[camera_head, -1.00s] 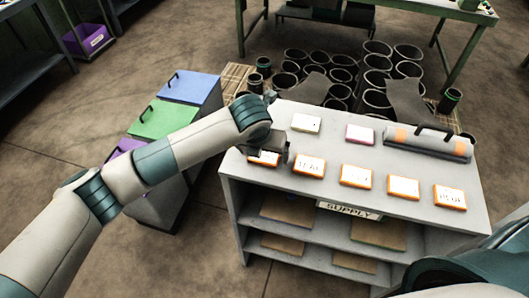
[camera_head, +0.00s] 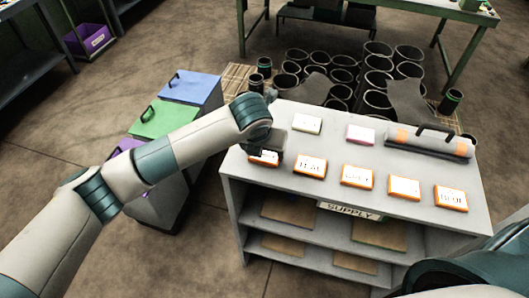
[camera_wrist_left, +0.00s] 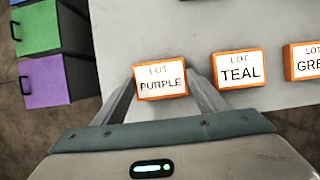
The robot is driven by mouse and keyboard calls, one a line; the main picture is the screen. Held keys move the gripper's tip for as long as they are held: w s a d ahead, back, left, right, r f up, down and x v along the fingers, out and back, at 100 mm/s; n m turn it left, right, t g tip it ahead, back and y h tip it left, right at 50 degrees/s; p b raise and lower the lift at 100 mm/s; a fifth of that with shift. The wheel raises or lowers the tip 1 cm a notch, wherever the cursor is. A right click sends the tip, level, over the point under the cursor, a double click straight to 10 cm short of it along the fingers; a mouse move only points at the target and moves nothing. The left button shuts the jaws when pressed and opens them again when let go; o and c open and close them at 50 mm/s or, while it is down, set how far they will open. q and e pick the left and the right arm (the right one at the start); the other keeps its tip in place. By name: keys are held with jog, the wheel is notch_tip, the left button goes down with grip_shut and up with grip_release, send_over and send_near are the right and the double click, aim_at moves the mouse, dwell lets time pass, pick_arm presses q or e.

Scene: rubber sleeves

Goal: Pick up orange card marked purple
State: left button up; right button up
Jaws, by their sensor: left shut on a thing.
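The orange-edged card marked LOT PURPLE (camera_wrist_left: 160,82) lies at the left end of the grey supply table, and it also shows in the head view (camera_head: 263,158), partly hidden by my gripper. My left gripper (camera_wrist_left: 160,92) reaches down over it, with its two fingers closed on the card's left and right sides. The card appears level at the table top; I cannot tell if it is lifted. In the head view the left gripper (camera_head: 268,147) covers the card's upper part. My right gripper is not in view.
The TEAL card (camera_wrist_left: 239,69) lies just right of the held card, with several more orange cards in that row. A green-edged card (camera_head: 307,123), a pink card (camera_head: 360,134) and a grey roll with a handle (camera_head: 430,142) lie behind. Coloured bins (camera_head: 160,119) stand left.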

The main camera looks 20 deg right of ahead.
aim_at(265, 156)
pick_arm(q)
jog(key=shift+r+b, duration=0.45)
jog(key=shift+r, duration=0.15)
notch_tip(265, 156, up, 2)
jog(key=shift+d+r+b, duration=0.1)
jog(key=shift+r+b, duration=0.1)
jog(key=shift+b, duration=0.7)
jog(key=s+d+r+b, duration=0.2)
jog(key=d+r+b, duration=0.3)
jog(key=d, duration=0.6)
notch_tip(265, 156, up, 2)
jog(key=shift+d+r, duration=0.1)
jog(key=shift+d, duration=0.1)
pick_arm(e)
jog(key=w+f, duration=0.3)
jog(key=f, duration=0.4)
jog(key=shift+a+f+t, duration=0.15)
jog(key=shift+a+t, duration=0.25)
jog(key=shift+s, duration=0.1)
